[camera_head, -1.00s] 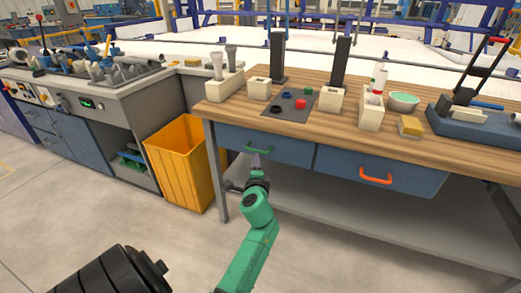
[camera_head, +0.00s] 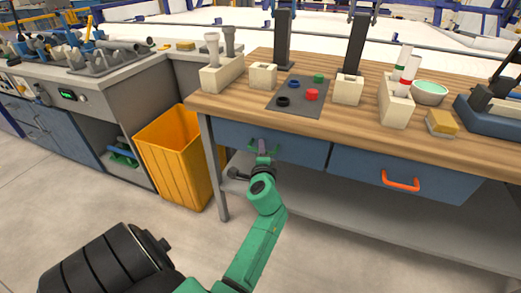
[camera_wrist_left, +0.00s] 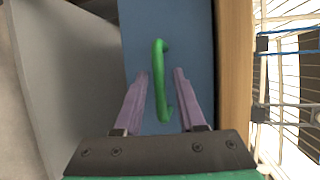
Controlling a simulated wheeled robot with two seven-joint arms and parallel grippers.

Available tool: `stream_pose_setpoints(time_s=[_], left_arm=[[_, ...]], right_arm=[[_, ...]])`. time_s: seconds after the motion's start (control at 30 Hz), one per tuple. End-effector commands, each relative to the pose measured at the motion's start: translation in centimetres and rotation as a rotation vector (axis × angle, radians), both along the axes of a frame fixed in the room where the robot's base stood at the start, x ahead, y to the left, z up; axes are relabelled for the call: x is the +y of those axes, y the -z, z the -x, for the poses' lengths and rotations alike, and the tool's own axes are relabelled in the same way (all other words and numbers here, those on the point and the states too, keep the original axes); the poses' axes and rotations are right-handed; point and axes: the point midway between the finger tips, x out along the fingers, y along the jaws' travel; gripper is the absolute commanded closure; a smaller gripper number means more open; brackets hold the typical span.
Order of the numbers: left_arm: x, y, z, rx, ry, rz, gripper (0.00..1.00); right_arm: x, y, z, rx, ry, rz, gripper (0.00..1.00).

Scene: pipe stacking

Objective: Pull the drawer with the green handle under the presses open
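The blue drawer (camera_head: 300,149) with the green handle (camera_head: 252,149) is under the wooden table top and looks closed. My left gripper (camera_head: 263,146) is in front of this drawer, right at the handle, and partly hides it in the head view. In the left wrist view, the green handle (camera_wrist_left: 159,80) stands on the blue drawer front (camera_wrist_left: 135,25). The two purple fingers of my left gripper (camera_wrist_left: 160,80) are apart, one on each side of the handle, with gaps visible. My right gripper is not in view.
A second blue drawer with an orange handle (camera_head: 400,181) is to the right. A yellow bin (camera_head: 176,155) stands left of the table leg. A lower shelf (camera_head: 340,208) lies under the drawers. Two dark presses (camera_head: 283,40) stand on the table top (camera_head: 240,103).

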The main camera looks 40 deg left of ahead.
Motion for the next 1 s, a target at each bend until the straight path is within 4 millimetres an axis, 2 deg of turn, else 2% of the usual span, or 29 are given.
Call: stream_pose_setpoints(time_s=[0.03, 0.07, 0.1, 1.0], left_arm=[[0.01, 0.0, 0.0, 0.0, 0.0, 0.0, 0.85], [0.01, 0.0, 0.0, 0.0, 0.0, 0.0, 0.96], [0.01, 0.0, 0.0, 0.0, 0.0, 0.0, 1.0], [0.05, -0.02, 0.0, 0.0, -0.001, 0.0, 1.0]], right_arm=[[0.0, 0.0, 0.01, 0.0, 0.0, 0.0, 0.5], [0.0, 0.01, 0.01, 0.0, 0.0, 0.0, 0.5], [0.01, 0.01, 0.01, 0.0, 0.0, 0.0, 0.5], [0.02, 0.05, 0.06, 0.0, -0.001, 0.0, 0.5]])
